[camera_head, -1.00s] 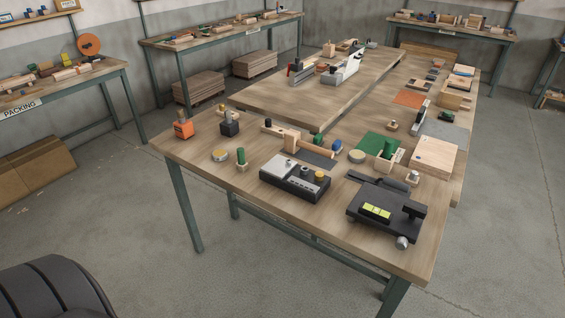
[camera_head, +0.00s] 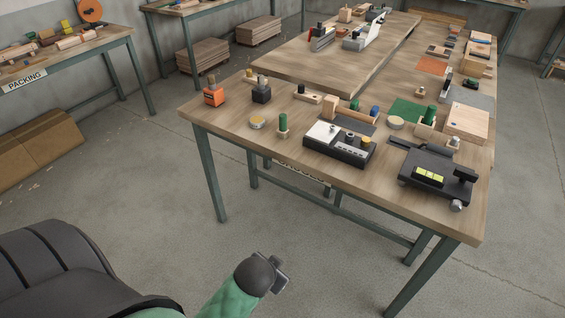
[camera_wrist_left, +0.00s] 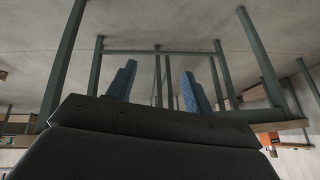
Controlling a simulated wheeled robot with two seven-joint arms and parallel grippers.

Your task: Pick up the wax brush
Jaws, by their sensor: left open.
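I cannot make out for sure which item is the wax brush. A small upright piece with a green top (camera_head: 283,125) stands near the front edge of the workbench (camera_head: 230,122), beside a round tin (camera_head: 257,122). My left gripper (camera_head: 280,274) is low in front of the bench, over the floor and away from every item. In the left wrist view its two blue fingers (camera_wrist_left: 157,88) stand apart with nothing between them. My right gripper is not in view.
On the bench are an orange block (camera_head: 213,96), a dark block (camera_head: 261,95), a black and silver device (camera_head: 340,144) and a black fixture with yellow-green pads (camera_head: 437,172). Bench legs (camera_head: 210,175) stand ahead of my left arm. A packing table (camera_head: 70,60) is at the left.

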